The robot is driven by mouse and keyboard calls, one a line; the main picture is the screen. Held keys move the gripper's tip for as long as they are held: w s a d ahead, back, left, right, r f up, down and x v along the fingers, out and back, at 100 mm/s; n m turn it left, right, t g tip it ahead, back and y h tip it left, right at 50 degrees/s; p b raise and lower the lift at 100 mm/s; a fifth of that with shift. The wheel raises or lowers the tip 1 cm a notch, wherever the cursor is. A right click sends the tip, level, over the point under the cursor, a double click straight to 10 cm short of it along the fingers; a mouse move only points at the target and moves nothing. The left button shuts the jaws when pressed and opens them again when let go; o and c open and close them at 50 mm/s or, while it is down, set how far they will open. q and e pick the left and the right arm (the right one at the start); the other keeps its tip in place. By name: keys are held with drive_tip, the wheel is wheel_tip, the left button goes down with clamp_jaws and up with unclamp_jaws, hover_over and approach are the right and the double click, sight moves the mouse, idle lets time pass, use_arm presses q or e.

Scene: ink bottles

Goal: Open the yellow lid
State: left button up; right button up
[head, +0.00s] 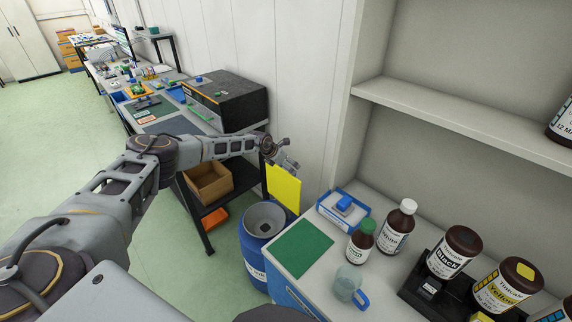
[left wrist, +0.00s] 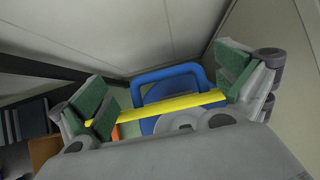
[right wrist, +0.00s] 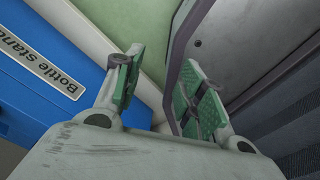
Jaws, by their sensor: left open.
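The yellow lid (head: 284,188) is a flat yellow panel standing upright behind the top of a blue drum (head: 256,250). The drum's round grey top with a dark middle shows uncovered in front of it. My left gripper (head: 284,160) is open just above the lid's upper edge. In the left wrist view the lid (left wrist: 165,107) is a thin yellow strip spanning the gap between the spread green-padded fingers (left wrist: 165,90); I cannot tell whether they touch it. My right gripper (right wrist: 160,95) is open and empty in the right wrist view.
A white bench at right holds a green mat (head: 303,248), brown bottles (head: 398,226), a clear mug (head: 348,283) and a blue-and-white box (head: 344,208). A workbench with a black box (head: 228,98) stands behind my left arm. A "Bottle stand" label (right wrist: 49,70) shows on blue.

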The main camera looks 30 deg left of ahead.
use_arm(q)
drive_tip(key=shift+r, duration=0.1)
use_arm(e)
drive_tip(key=shift+a+r, duration=0.1)
use_arm(q)
wheel_tip(320, 180, up, 16)
drive_tip(key=p, duration=1.2)
use_arm(e)
wheel_tip(320, 180, up, 12)
drive_tip(key=s+a, duration=0.1)
drive_tip(key=a, duration=0.2)
idle(1.5)
